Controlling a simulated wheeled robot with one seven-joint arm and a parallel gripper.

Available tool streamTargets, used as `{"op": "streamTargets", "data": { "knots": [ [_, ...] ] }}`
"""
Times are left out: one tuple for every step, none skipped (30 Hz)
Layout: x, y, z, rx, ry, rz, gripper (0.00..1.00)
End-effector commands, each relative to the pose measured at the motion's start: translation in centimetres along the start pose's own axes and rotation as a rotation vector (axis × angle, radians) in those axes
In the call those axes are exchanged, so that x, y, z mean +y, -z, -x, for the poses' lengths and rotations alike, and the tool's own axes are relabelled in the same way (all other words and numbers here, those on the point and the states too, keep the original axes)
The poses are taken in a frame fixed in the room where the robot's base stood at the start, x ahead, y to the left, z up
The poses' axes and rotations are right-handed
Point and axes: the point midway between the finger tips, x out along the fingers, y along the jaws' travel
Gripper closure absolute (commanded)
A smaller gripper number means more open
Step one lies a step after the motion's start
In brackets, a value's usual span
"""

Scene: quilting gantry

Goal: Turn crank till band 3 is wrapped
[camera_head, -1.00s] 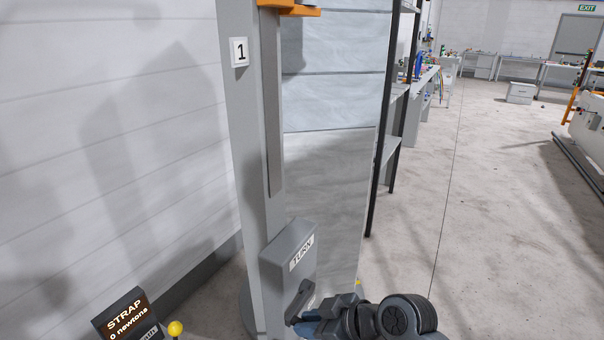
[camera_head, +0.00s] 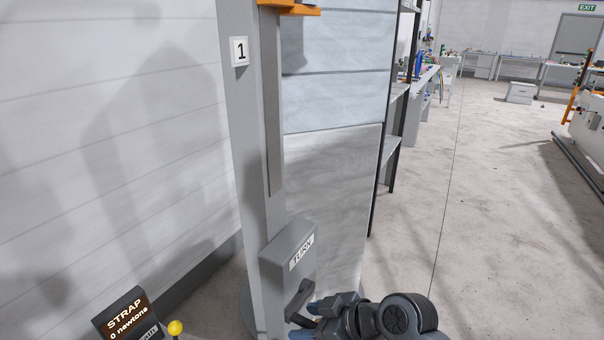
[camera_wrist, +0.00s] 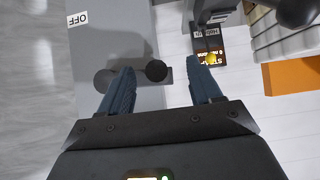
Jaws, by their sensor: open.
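The grey box labelled TURN (camera_head: 290,252) is fixed low on the post marked 1. Its dark crank (camera_head: 299,300) hangs at the box's lower front. In the wrist view the crank arm (camera_wrist: 108,80) ends in a round dark knob (camera_wrist: 156,71). My gripper (camera_wrist: 160,67) is open, with one blue finger on each side of the knob and visible gaps. In the head view my gripper (camera_head: 307,322) is at the bottom, partly cut off, beside the crank. A display (camera_head: 127,315) reads STRAP, 0 newtons. I cannot make out band 3.
A yellow knob (camera_head: 175,328) stands beside the display. The post (camera_head: 250,160) and a tall pale panel (camera_head: 325,200) rise behind the crank. An orange part (camera_head: 290,9) is at the top.

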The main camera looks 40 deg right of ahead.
Motion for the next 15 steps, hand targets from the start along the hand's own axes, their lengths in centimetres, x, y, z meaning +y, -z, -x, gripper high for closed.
{"op": "streamTargets", "data": {
  "knots": [
    [0.0, -0.2, 0.2, -0.001, -0.001, -0.001, 0.36],
    [0.0, -0.3, 0.4, -0.001, -0.001, -0.001, 0.36],
    [0.0, -0.5, 0.7, -0.001, -0.001, -0.001, 0.36],
    [0.0, -0.7, 0.9, 0.000, -0.001, -0.001, 0.36],
    [0.0, -0.8, 1.1, 0.000, 0.000, -0.001, 0.36],
    [0.0, -1.1, 1.4, -0.001, -0.001, -0.002, 0.36],
    [0.0, -1.3, 1.6, -0.001, -0.001, -0.002, 0.36],
    [0.0, -1.4, 1.8, -0.001, -0.002, -0.002, 0.36],
    [0.0, -1.6, 2.1, -0.001, -0.001, -0.001, 0.36],
    [0.0, -1.8, 2.3, -0.001, -0.001, -0.001, 0.36],
    [0.0, -2.0, 2.5, -0.001, -0.001, -0.002, 0.36],
    [0.0, -2.2, 2.8, -0.001, -0.001, -0.002, 0.36],
    [0.0, -2.4, 3.0, -0.001, -0.001, -0.002, 0.36],
    [0.0, -2.6, 3.2, -0.001, -0.002, -0.002, 0.36],
    [0.0, -2.8, 3.5, -0.001, -0.002, -0.001, 0.36]
  ]
}}
